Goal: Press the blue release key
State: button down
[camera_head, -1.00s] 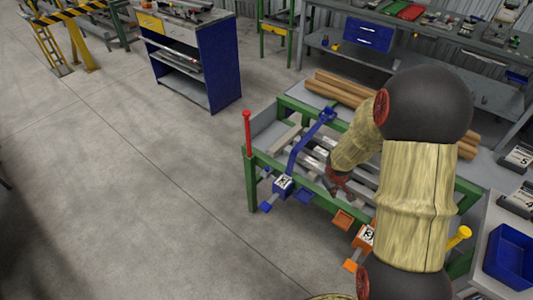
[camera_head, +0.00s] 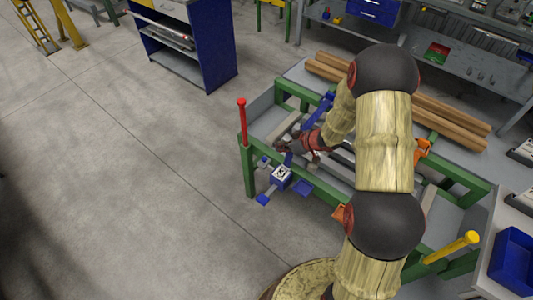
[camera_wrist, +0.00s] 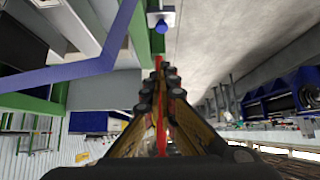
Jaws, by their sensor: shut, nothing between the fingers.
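A blue latch block with a white label (camera_head: 281,176) sits at the near left edge of the green-framed table (camera_head: 342,186). A blue tab (camera_head: 263,200) sticks out in front of it, and a flat blue plate (camera_head: 302,187) lies to its right. I cannot tell for certain which blue part is the release key. A blue arm (camera_head: 318,111) rises behind it and also crosses the wrist view (camera_wrist: 70,70). My gripper (camera_head: 283,147) is shut and empty, just above and behind the block. In the wrist view its fingertips (camera_wrist: 162,75) are together, below a blue knob (camera_wrist: 162,27).
A red-topped post (camera_head: 242,122) stands at the table's left corner. Brown rolls (camera_head: 440,118) lie along the back.

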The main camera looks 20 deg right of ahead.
jog(key=shift+f, duration=0.1)
jog(key=b, duration=0.4)
send_over(267, 159)
notch_tip(267, 159, down, 7)
jog(key=shift+w+a+f, duration=0.1)
notch_tip(267, 159, down, 2)
jog(key=shift+f+b, duration=0.2)
jog(key=shift+b, duration=0.6)
jog(key=shift+f+b, duration=0.35)
jog(key=shift+f, duration=0.3)
